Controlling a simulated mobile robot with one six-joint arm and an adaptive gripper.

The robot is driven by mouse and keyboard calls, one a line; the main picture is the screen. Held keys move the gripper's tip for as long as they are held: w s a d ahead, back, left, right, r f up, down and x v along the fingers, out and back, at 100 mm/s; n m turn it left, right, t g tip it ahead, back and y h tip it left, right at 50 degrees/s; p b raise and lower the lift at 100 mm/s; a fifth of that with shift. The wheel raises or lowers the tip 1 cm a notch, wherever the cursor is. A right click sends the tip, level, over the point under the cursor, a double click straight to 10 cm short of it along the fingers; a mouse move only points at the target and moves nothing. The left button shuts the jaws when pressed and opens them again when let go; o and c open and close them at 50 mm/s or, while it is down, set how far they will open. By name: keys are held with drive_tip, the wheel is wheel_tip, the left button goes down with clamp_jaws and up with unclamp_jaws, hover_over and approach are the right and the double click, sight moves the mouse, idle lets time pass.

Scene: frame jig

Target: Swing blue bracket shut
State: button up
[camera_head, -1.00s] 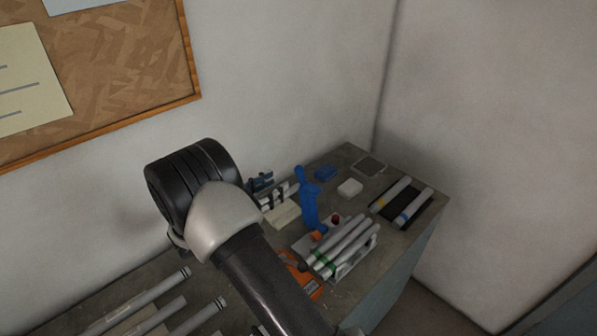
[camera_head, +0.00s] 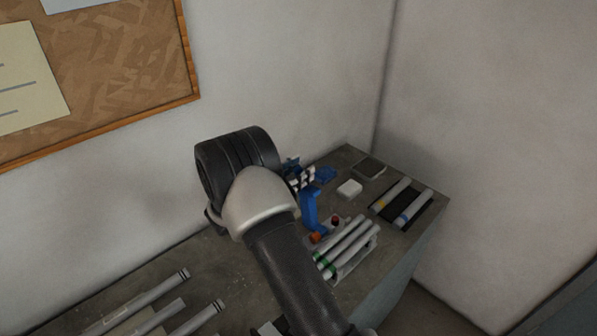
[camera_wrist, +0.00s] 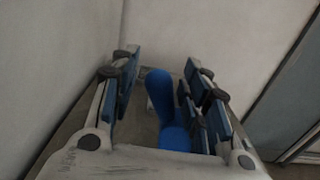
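The blue bracket (camera_head: 311,210) stands on the bench near the far wall, its upper part hidden by my fingers in the head view. In the wrist view, the blue bracket (camera_wrist: 174,137) shows as a rounded upright end and a lower round part between my two fingers, nearer the right one. Whether it touches that finger I cannot tell. My gripper (camera_wrist: 163,72) is open around it. In the head view, my gripper (camera_head: 302,178) is at the top of the bracket, partly hidden by my wrist.
A rack of white tubes with green bands (camera_head: 347,245) stands close in front of the bracket. More tubes (camera_head: 150,293) lie at lower left.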

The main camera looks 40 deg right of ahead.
clamp_jaws()
idle(0.3)
idle(0.4)
